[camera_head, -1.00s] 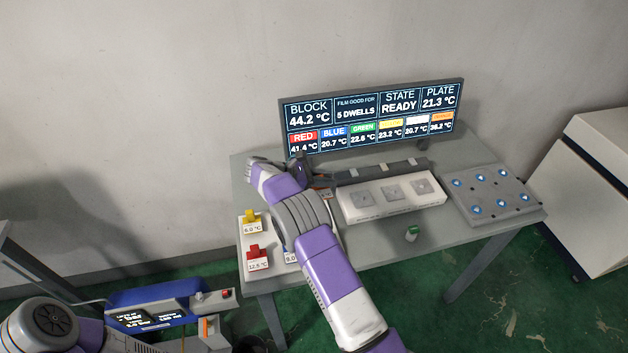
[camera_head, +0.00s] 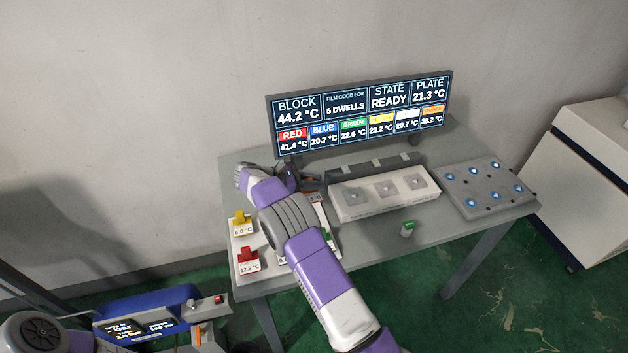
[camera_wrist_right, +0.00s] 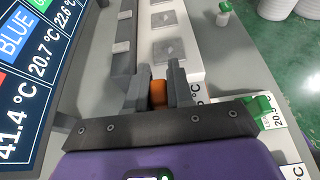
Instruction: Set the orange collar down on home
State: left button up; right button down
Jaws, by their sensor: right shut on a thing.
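My right gripper (camera_head: 313,182) is over the back left part of the table, left of the white three-pad block. In the right wrist view my right gripper (camera_wrist_right: 158,88) is shut on the orange collar (camera_wrist_right: 159,93), which sits between its two grey fingers. A white card marked °C (camera_wrist_right: 202,92) shows just beside the right finger. Whether the collar touches anything below is hidden. No spot marked home is readable. My left gripper is out of view.
Yellow (camera_head: 241,219) and red (camera_head: 248,256) pieces stand on temperature cards at the table's left. A green piece (camera_wrist_right: 258,105) is near my right gripper. The white block (camera_head: 382,193), a small green-topped piece (camera_head: 408,228) and a button panel (camera_head: 483,187) are right. The display (camera_head: 360,113) stands behind.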

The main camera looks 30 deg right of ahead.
aim_at(314, 194)
jog(key=shift+f+b, duration=1.3)
jog(key=shift+f, duration=1.65)
jog(key=shift+f+b, duration=0.55)
jog(key=shift+f, duration=0.4)
jog(key=c, duration=0.9)
grip_release()
jog(key=v, duration=0.7)
jog(key=shift+w+d, duration=0.1)
jog(key=shift+a+r, duration=0.15)
jog(key=shift+a, duration=0.2)
jog(key=shift+r, duration=0.1)
